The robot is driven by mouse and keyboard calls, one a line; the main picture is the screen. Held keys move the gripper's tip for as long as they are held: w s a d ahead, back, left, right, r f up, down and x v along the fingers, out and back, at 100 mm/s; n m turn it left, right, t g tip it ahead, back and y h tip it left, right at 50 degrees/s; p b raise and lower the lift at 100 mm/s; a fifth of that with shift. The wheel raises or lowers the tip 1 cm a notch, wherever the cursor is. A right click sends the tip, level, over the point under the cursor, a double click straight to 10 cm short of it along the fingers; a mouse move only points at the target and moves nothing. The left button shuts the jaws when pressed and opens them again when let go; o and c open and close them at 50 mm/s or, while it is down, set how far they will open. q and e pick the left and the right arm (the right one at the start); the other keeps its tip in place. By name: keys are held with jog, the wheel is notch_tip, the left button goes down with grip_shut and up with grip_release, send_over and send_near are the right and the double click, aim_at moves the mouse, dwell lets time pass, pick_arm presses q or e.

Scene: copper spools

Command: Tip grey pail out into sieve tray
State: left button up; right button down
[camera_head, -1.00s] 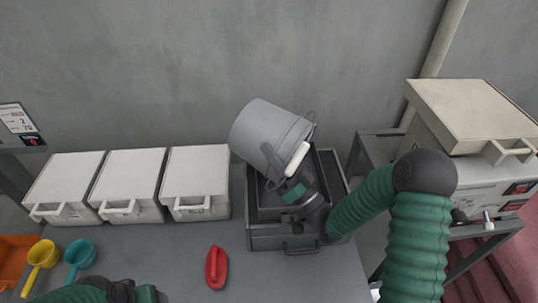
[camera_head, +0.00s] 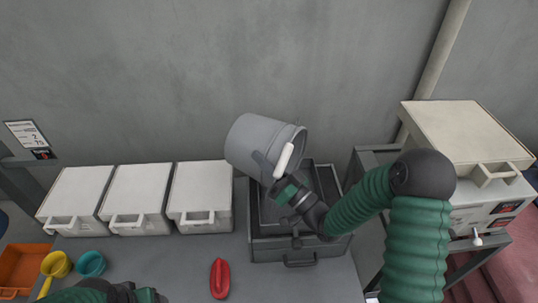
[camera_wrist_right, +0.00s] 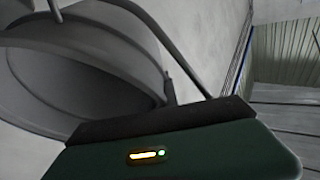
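The grey pail (camera_head: 258,143) is tilted on its side above the back left part of the dark grey sieve tray (camera_head: 268,251), its mouth turned to the right. In the right wrist view the pail's rim and grey inside (camera_wrist_right: 75,75) show, with no contents visible. My right gripper (camera_head: 272,168) is at the pail's mouth side, by the white grip of its handle, and holds the pail up; its fingertips are partly hidden. My left gripper (camera_head: 128,292) is at the bottom left edge of the head view, cut off, away from the pail.
Several white lidded bins (camera_head: 200,190) stand in a row left of the tray. A red scoop-like object (camera_head: 220,278), a yellow scoop (camera_head: 56,264), a teal scoop (camera_head: 91,263) and an orange tray (camera_head: 22,268) lie in front. A cream machine (camera_head: 468,140) stands at right.

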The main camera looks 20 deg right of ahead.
aim_at(231, 146)
jog(key=w+a+r+n+g+h+p, duration=0.1)
jog(key=w+a+r+g+h+p, duration=0.3)
jog(key=p, duration=0.6)
jog(key=w+a+r+n+g+y+p, duration=0.1)
jog(key=w+r+g+p, duration=0.1)
jog(key=r+p, duration=0.65)
jog(key=f+g+h+p, duration=0.2)
jog(key=f+p, duration=0.1)
jog(key=w+a+f+g+h+p, duration=0.1)
jog(key=f+g+h+p, duration=0.1)
jog(key=f+g+p, duration=0.1)
jog(key=f+n+g+h+p, duration=0.1)
jog(key=f+g+h+p, duration=0.1)
jog(key=f+g+p, duration=0.1)
jog(key=shift+w+a+f+p, duration=0.15)
jog(key=shift+f+p, duration=0.25)
jog(key=shift+f, duration=0.1)
jog(key=shift+w+a+f+p, duration=0.1)
jog(key=shift+a+f+p, duration=0.05)
jog(key=shift+f+p, duration=0.3)
notch_tip(231, 146, up, 3)
jog(key=shift+d+r+g+h+p, duration=0.1)
jog(key=shift+g+h+p, duration=0.3)
jog(key=shift+p, duration=0.4)
jog(key=shift+r, duration=0.3)
jog(key=shift+s+d+r, duration=0.1)
jog(key=shift+s+r, duration=0.15)
jog(key=shift+r, duration=0.05)
jog(key=shift+w+f, duration=0.15)
jog(key=shift+w, duration=0.05)
